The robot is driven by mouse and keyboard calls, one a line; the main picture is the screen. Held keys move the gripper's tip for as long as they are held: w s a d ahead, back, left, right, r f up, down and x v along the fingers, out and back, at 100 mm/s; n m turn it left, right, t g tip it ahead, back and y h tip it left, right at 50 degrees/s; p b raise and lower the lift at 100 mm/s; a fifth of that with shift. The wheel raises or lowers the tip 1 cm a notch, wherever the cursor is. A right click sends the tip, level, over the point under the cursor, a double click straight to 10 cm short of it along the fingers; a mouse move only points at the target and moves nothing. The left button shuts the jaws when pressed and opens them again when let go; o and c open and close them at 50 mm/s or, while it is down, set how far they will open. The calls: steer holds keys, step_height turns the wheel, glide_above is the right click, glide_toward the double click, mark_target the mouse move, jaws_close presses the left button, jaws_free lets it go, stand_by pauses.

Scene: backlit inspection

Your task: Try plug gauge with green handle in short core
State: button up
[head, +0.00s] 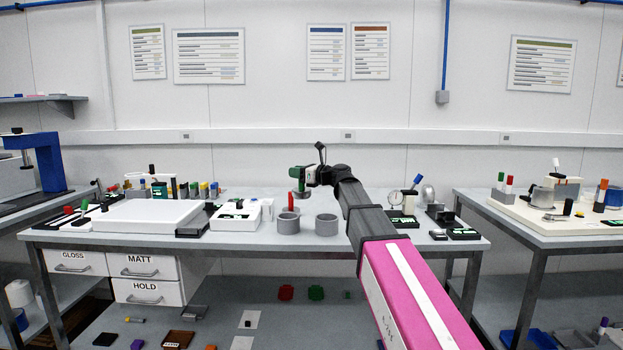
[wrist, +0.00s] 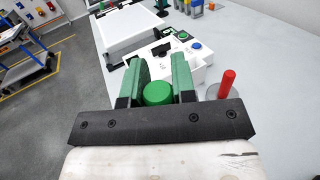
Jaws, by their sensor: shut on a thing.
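My gripper (head: 302,177) is shut on the green handle of the plug gauge; the handle (wrist: 158,93) shows between the two green fingers in the wrist view. In the head view the gauge's grey end (head: 299,194) hangs below the fingers, above the bench. Two grey hollow cores stand near the bench's front edge, a left one (head: 288,227) and a right one (head: 326,226). Which is shorter is hard to tell. The held gauge is above and near the left core, apart from it. The wrist view hides the gauge's lower end.
A red-handled gauge (wrist: 227,83) stands upright close to the gripper; the head view shows its red handle (head: 290,200) just above the left core's rim. A white device (head: 236,216) and a white light panel (head: 147,215) lie left.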

steer(key=a+f, duration=0.5)
steer(key=f, duration=0.1)
steer(key=shift+f, duration=0.3)
stand_by(0.5)
steer(key=shift+a+f, duration=0.1)
steer(key=shift+f, duration=0.75)
stand_by(1.9)
steer(key=shift+r, duration=0.15)
steer(key=shift+r, duration=1.85)
steer(key=shift+f, duration=1.15)
stand_by(0.7)
